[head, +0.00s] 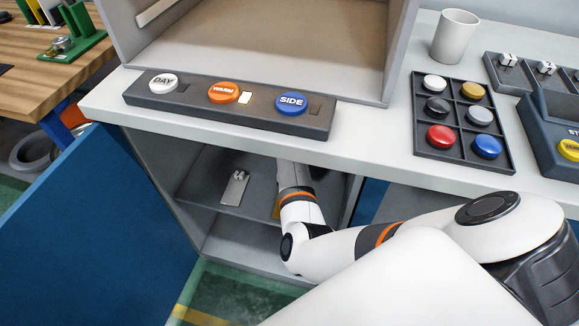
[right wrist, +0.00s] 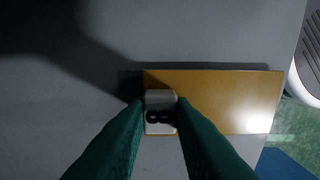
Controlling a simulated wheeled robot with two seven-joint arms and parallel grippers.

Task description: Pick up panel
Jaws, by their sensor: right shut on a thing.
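An amber-yellow panel (right wrist: 225,100) with a white block handle (right wrist: 158,98) lies flat on a grey surface in the right wrist view. My right gripper (right wrist: 160,112) has its green fingers on both sides of the handle and is shut on it. In the head view my right arm reaches into the open cabinet under the counter. Only a small yellow sliver of the panel (head: 276,210) shows beside the arm, and the gripper itself is hidden there. A grey panel with a small handle (head: 235,187) lies to the left on the same shelf. My left gripper is out of view.
The cabinet shelf (head: 205,180) has side walls close around my arm. A blue door (head: 95,225) stands open at left. Above, the counter holds a button strip (head: 195,102), an open box (head: 250,30), a tray of coloured discs (head: 462,112) and a white cup (head: 454,37).

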